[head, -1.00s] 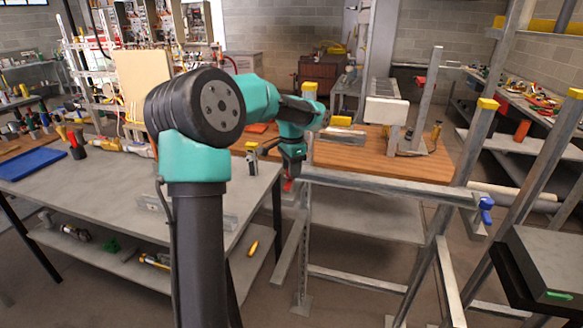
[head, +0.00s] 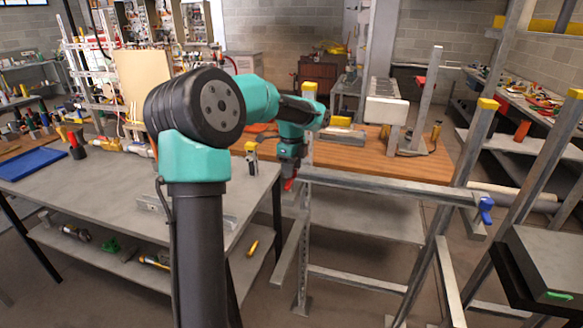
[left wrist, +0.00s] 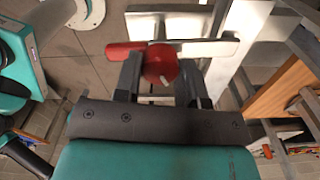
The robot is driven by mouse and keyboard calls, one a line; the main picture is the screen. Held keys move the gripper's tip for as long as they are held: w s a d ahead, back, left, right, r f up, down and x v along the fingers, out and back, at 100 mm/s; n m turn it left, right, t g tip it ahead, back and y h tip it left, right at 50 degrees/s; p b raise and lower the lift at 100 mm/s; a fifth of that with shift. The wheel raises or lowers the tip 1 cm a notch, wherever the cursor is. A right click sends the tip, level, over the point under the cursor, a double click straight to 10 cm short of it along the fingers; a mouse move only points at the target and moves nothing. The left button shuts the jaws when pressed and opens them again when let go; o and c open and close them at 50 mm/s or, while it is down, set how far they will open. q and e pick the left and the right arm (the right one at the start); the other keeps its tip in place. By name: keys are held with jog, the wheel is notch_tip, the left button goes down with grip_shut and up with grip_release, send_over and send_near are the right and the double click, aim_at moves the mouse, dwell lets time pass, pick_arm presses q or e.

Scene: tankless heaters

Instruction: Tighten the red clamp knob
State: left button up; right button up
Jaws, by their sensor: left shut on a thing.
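The red clamp knob (head: 289,184) is at the left end of the grey metal rail of the frame, just under my left gripper (head: 290,178). In the left wrist view the knob (left wrist: 160,65) is round and red, with a red and pale bar across its far side. My left gripper (left wrist: 160,78) has one finger on each side of the knob and is shut on it. The faces where the fingers touch are partly hidden. A blue clamp handle (head: 486,208) is at the rail's right end. My right gripper is not in view.
A grey workbench (head: 100,190) with a blue tray (head: 30,163) stands at the left. The metal rail (head: 390,188) runs right from the knob, in front of a wooden bench (head: 345,155). Yellow-capped uprights (head: 480,130) stand at the right.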

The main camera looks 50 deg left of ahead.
pick_arm(q)
jog(key=m, duration=0.3)
jog(key=shift+m, duration=0.3)
dwell(0.4)
jog(key=o, duration=0.9)
jog(key=shift+r, duration=0.1)
notch_tip(320, 180, up, 17)
jog(key=shift+r, duration=0.15)
dwell(0.4)
